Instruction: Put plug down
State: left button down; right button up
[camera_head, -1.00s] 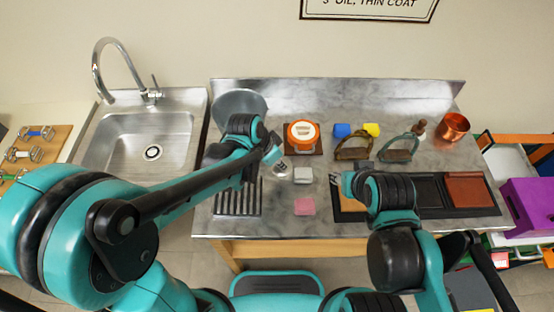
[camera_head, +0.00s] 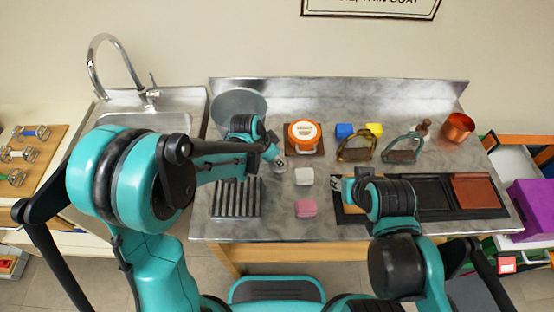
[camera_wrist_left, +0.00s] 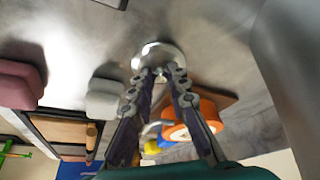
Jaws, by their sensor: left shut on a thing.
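The plug (camera_wrist_left: 157,54) is a shiny round metal disc at the fingertips of my left gripper (camera_wrist_left: 165,72) in the left wrist view. That gripper is shut on it. In the head view my left gripper (camera_head: 273,157) is over the counter, between the steel bowl and the white block; the plug (camera_head: 280,166) is small there and partly hidden. I cannot tell whether the plug touches the counter. My right gripper (camera_head: 341,183) is near the left end of the dark tray; its fingers are too small to read.
A slatted rack (camera_head: 236,199) and steel bowl (camera_head: 238,107) are at left. The sink (camera_head: 150,121) is further left.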

pick_arm(q)
jog(key=shift+f, duration=0.25)
jog(key=c, duration=1.5)
grip_release()
jog(key=shift+r, duration=0.1)
jog(key=shift+o, duration=0.2)
jog(key=shift+r, duration=0.35)
jog(key=p+v, duration=0.4)
jog(key=v, duration=0.7)
jog(key=s+a+r+n+t+y, duration=0.1)
jog(key=s+a+r+n+t, duration=0.1)
jog(key=s+a+n, duration=0.3)
jog(key=s+a+r+n+t+y, duration=0.2)
jog(key=s+a+r+n, duration=0.3)
jog(key=s+a, duration=0.3)
jog(key=shift+s+a+r+n+y, duration=0.3)
jog(key=shift+s+a, duration=0.1)
jog(key=shift+a, duration=0.5)
